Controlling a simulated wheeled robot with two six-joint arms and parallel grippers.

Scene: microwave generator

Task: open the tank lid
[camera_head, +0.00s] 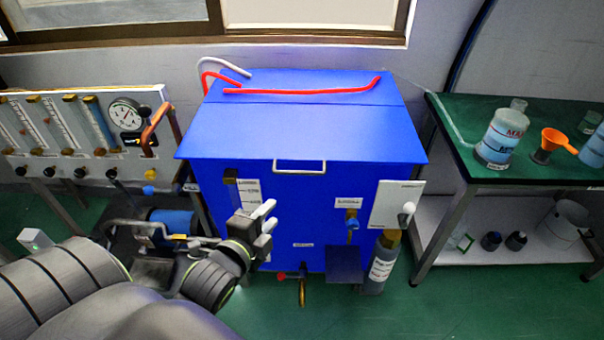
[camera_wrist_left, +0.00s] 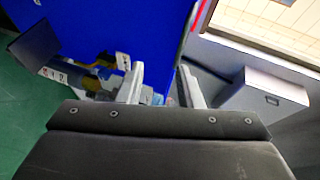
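The blue tank (camera_head: 330,215) stands in the middle of the head view. Its blue lid (camera_head: 300,130) lies closed on top, with a small white handle (camera_head: 299,172) at the middle of its front edge. My left gripper (camera_head: 266,217) is in front of the tank, below and left of the handle and apart from it. Its two pale fingers stand apart in the left wrist view (camera_wrist_left: 162,85), with nothing between them. The tank's blue wall (camera_wrist_left: 110,35) fills much of that view. My right gripper is not in view.
A red pipe (camera_head: 310,91) runs over the lid's rear part. A gauge panel (camera_head: 85,130) stands at left, a green-topped table (camera_head: 530,180) with bottles at right. A grey bottle (camera_head: 381,268) and fittings sit at the tank's front. Green floor is clear at front right.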

